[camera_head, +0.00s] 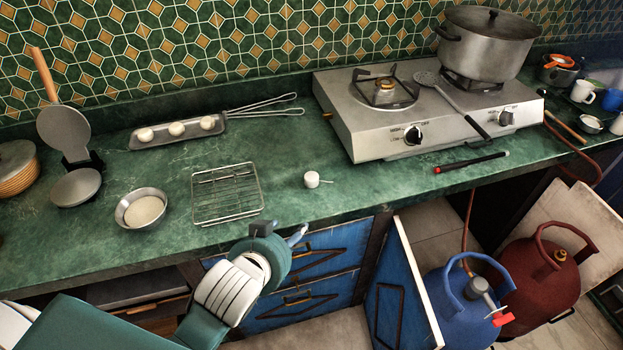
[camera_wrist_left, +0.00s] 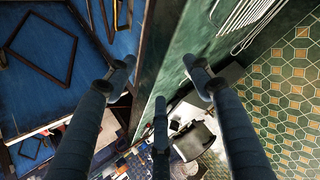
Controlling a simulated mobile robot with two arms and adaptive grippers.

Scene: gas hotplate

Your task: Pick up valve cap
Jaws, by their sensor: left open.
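A small white cap (camera_head: 312,179), likely the valve cap, stands on the green counter (camera_head: 350,210) in front of the hotplate. A thin stub sticks out to its right. My left gripper (camera_head: 296,236) is at the counter's front edge, below and slightly left of the cap in the head view, apart from it. Its fingers are partly hidden behind the wrist. In the left wrist view, the left gripper (camera_wrist_left: 160,82) is open with its fingers spread and nothing between them. I cannot make out the cap there. My right gripper is in neither view.
A wire rack (camera_head: 226,194) and a metal bowl (camera_head: 141,209) lie left of the cap. The gas hotplate (camera_head: 362,139) is behind it, and a black-red stick (camera_head: 470,162) to its right. An open blue cabinet door (camera_head: 400,290) and gas cylinders (camera_head: 470,305) stand below.

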